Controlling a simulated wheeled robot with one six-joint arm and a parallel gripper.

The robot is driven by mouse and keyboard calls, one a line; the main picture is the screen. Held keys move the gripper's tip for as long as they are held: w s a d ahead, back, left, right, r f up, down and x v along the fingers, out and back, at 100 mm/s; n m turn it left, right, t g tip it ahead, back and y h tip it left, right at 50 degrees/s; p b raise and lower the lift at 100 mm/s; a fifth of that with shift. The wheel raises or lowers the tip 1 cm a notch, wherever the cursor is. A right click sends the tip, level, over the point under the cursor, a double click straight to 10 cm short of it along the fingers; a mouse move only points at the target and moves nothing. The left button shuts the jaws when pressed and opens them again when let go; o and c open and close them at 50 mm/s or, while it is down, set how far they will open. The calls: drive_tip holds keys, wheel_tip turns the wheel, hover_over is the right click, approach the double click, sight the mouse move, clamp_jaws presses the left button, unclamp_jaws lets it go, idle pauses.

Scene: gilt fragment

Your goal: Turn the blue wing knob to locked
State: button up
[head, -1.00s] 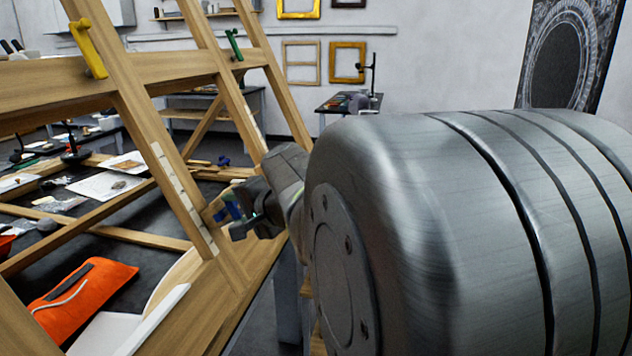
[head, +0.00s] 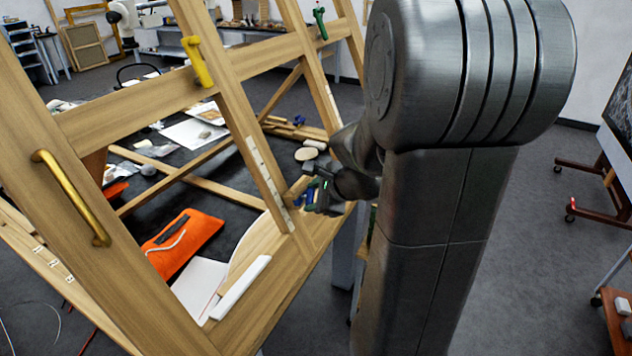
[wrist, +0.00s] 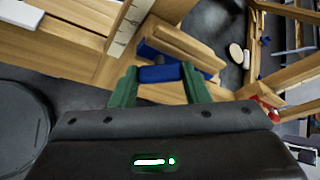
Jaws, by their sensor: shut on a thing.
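The blue wing knob (wrist: 158,74) sits low on the wooden frame. In the wrist view its blue wing lies crosswise between the green fingertips of my gripper (wrist: 160,84), which is shut on it. More blue shows just beyond the fingers. In the head view my gripper (head: 318,192) reaches the lower right part of the frame, and only a little of the blue knob (head: 298,198) shows beside it. The wooden frame (head: 160,110) stands tilted. I cannot read any locked mark.
A yellow handle (head: 197,62), a green handle (head: 320,22) and a brass pull (head: 72,197) are fixed on the frame. An orange pouch (head: 186,243) lies behind its lower bars. Open floor (head: 560,220) lies to the right.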

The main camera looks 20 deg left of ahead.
drive_tip(key=shift+w+r+m+g, duration=0.1)
drive_tip(key=shift+m+g, duration=0.5)
drive_tip(key=shift+m, duration=0.5)
drive_tip(key=m+g, duration=0.2)
drive_tip(key=m, duration=0.1)
drive_tip(key=shift+w+m, duration=0.1)
drive_tip(key=shift+m, duration=0.2)
drive_tip(key=o, duration=1)
drive_tip(key=b+v, duration=0.1)
drive_tip(key=v, duration=1.2)
drive_tip(key=shift+d+r, duration=0.1)
drive_tip(key=shift+r, duration=0.35)
